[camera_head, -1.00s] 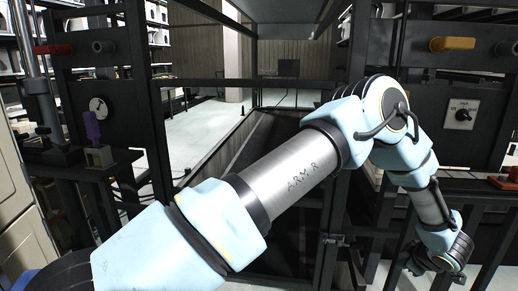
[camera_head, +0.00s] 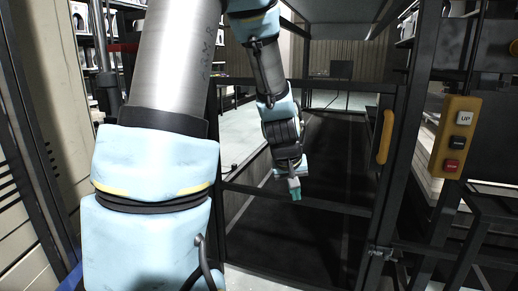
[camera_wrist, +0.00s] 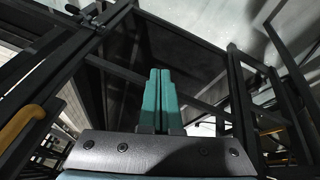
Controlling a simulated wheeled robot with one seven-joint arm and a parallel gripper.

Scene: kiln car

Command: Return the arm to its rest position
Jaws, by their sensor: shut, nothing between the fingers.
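My gripper (camera_head: 295,190) hangs at the end of my pale blue and silver arm, near the middle of the head view. Its fingers point down in front of the framed opening, with the dark platform floor behind them. In the wrist view the two teal fingers (camera_wrist: 159,88) lie together, shut, with nothing between them. My upper arm fills the left of the head view and hides much behind it.
A black frame gate with a yellow handle (camera_head: 385,137) stands right of the gripper. A yellow control box (camera_head: 456,137) with UP and red buttons is farther right. The dark platform floor (camera_head: 335,165) is bare. A beige cabinet (camera_head: 58,75) stands at the left.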

